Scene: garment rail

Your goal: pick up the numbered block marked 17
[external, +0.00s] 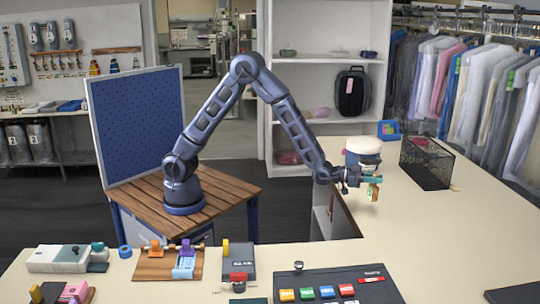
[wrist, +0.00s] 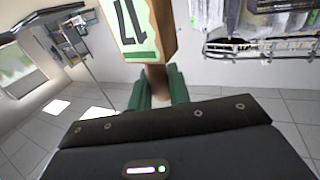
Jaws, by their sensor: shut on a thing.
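The numbered block (wrist: 140,28) is wooden, with a pale and green label on which 17 shows upside down in the wrist view. My gripper (wrist: 158,84) has green fingers, which are closed on the narrow tan part of the block. In the external view the block (external: 373,193) hangs at the end of my gripper (external: 371,181), over the counter. Whether it is clear of the counter top is hard to tell. The block's upper end is cut off by the wrist view's edge.
A round white-topped container (external: 362,147) stands close behind my gripper. A black mesh basket (external: 427,163) stands to the right on the counter (external: 450,235). Trays with coloured pieces (external: 335,286) lie along the front. Hanging garments (external: 490,95) are at the far right.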

